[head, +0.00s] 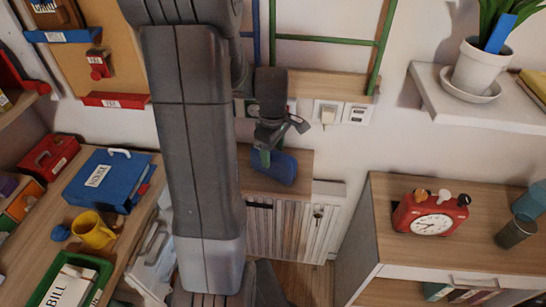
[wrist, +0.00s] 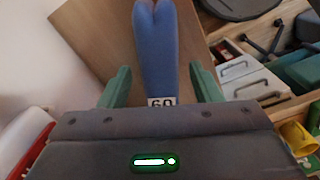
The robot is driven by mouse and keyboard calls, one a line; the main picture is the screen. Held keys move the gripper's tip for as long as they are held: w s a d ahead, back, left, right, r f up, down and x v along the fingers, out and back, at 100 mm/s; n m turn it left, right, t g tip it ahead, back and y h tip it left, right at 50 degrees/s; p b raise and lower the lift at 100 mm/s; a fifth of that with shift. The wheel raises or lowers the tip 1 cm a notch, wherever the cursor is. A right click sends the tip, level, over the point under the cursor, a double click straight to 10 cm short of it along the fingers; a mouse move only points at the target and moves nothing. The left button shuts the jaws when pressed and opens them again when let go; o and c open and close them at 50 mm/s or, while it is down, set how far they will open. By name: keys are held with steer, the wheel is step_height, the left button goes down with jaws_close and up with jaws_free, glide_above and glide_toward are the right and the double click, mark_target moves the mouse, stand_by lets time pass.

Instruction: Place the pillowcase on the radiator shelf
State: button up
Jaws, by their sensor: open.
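The blue pillowcase (head: 278,166) looks like a rolled or folded bundle and lies on the wooden radiator shelf (head: 300,160), above the white slatted radiator front (head: 275,228). In the wrist view the pillowcase (wrist: 160,55) lies lengthwise on the wooden board (wrist: 105,45), with a white tag at its near end. My gripper (head: 265,157) is at the pillowcase, low over the shelf. In the wrist view its green fingers (wrist: 160,85) are open, one on each side of the pillowcase, with gaps visible. My arm hides part of the shelf's left side.
A desk on the left holds a blue box (head: 98,180), a yellow mug (head: 93,230) and a green tray (head: 75,285). A cabinet on the right carries a red alarm clock (head: 431,214). Wall sockets (head: 342,113) are behind my gripper.

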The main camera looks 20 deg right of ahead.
step_height(320, 180, up, 9)
steer(key=shift+r, duration=0.1)
steer(key=shift+o, duration=0.4)
stand_by(1.2)
